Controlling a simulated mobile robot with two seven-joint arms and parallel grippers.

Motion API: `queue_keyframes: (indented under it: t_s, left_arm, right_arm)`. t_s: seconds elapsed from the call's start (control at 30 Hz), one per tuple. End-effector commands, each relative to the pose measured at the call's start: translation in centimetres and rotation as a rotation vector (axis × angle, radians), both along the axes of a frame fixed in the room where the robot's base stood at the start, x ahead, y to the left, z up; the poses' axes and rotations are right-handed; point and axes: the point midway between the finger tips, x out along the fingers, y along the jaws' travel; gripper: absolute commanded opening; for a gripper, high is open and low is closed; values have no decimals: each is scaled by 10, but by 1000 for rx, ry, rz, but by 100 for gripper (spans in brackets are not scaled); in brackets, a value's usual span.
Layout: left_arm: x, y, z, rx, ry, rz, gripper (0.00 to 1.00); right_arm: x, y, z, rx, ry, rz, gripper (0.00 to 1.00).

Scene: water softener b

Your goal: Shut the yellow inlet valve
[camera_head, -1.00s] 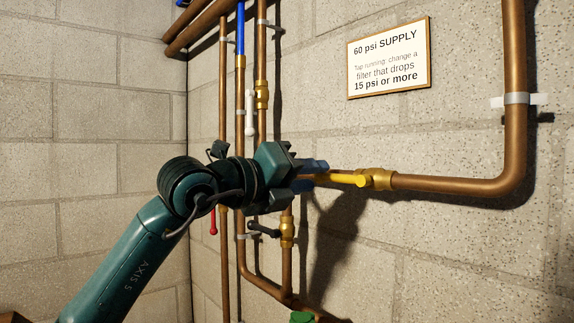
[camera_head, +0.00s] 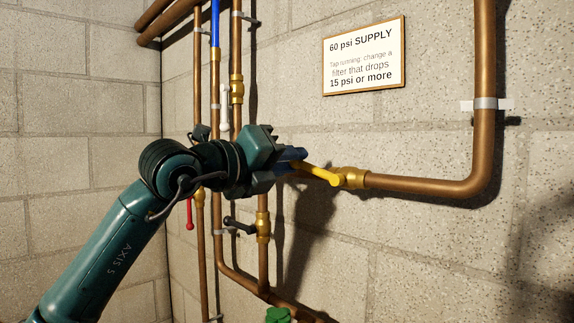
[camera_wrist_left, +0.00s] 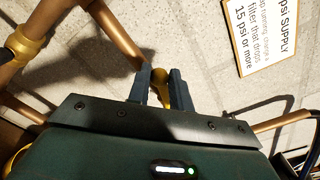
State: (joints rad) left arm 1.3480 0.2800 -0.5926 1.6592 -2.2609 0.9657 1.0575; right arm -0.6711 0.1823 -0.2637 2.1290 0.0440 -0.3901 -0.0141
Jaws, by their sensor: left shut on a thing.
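The yellow inlet valve handle (camera_head: 321,175) sits on a brass valve body (camera_head: 352,178) in the copper pipe, right of centre in the head view. The handle slants up and left from the valve body, at an angle to the pipe. My left gripper (camera_head: 297,160) is shut on the handle's free end. In the left wrist view, the yellow handle (camera_wrist_left: 161,88) shows between the two blue-grey fingers. The gripper hides the handle's end and part of the pipe behind. My right gripper is not in view.
Vertical copper pipes with a white-handled valve (camera_head: 225,97), a red handle (camera_head: 189,214) and a dark-handled valve (camera_head: 241,224) stand behind and below my arm. A green knob (camera_head: 278,315) is at the bottom. A sign (camera_head: 364,56) hangs above. The wall at right is mostly bare.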

Motion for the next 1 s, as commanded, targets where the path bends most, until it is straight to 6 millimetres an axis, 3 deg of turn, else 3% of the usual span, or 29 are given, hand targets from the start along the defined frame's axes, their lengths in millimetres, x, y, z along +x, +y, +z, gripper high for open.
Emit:
queue_keyframes:
  t_s: [0.27,0.7,1.0]
  left_arm:
    - [-3,-3,2,-2,-3,-9,8]
    - [-10,-10,25,-3,-3,-11,8]
    - [-10,-9,25,-3,-3,-8,8]
  right_arm:
    - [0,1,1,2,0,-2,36]
    - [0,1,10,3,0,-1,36]
    - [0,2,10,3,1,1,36]
